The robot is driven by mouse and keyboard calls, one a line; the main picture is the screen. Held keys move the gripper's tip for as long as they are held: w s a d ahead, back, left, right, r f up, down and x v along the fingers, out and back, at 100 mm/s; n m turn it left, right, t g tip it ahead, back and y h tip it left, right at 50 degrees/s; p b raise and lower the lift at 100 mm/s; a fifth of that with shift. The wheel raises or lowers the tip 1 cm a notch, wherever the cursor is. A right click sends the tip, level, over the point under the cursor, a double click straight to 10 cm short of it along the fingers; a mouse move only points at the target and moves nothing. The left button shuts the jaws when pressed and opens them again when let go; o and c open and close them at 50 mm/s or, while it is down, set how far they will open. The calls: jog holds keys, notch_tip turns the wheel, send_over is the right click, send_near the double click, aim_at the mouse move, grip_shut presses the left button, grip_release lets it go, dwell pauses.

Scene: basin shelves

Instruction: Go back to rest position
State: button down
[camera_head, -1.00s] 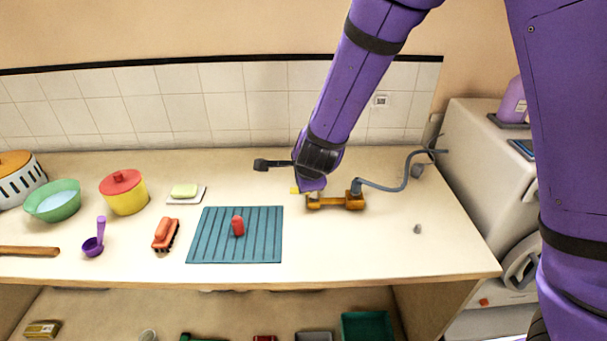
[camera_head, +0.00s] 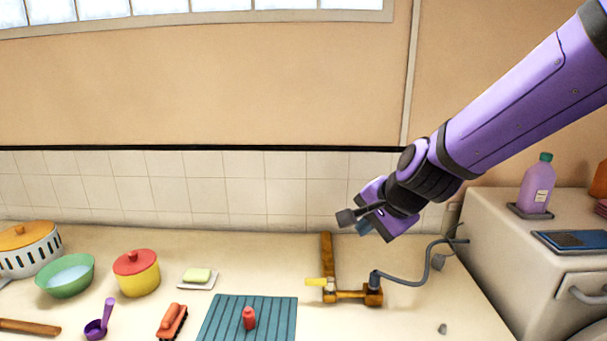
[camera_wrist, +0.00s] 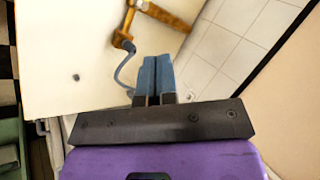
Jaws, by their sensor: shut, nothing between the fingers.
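My gripper (camera_head: 364,228) is raised above the back right part of the counter, in front of the tiled wall. In the wrist view its two blue fingers (camera_wrist: 155,76) lie close together with nothing between them. In the head view the fingers are partly hidden by the purple gripper body. My purple arm reaches in from the upper right. The gripper is apart from the brass tap (camera_head: 345,296) with its yellow lever, which stands on the counter below it.
A grey hose (camera_head: 424,270) runs from the tap. A white appliance (camera_head: 500,240) at right carries a purple bottle (camera_head: 536,187). A teal mat (camera_head: 268,321), a red-lidded pot (camera_head: 137,278), a green bowl (camera_head: 65,277) and a soap dish (camera_head: 197,284) occupy the counter's left. Air above the counter is clear.

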jog(key=s+d+r+n+h, duration=0.1)
jog(key=s+d+r+n, duration=0.2)
jog(key=s+d, duration=0.3)
jog(key=s+d+r+n+h, duration=0.1)
jog(key=s+d+r+n, duration=0.2)
jog(key=s+d, duration=0.3)
jog(key=s+d+r+n+g+h, duration=0.1)
jog(key=s+d+r+n+h, duration=0.1)
jog(key=s+d, duration=0.4)
jog(key=s+r+n, duration=0.1)
jog(key=s+r, duration=0.1)
jog(key=s, duration=0.1)
jog(key=shift+d+n, duration=0.2)
jog(key=shift+n, duration=0.1)
jog(key=shift+d, duration=0.15)
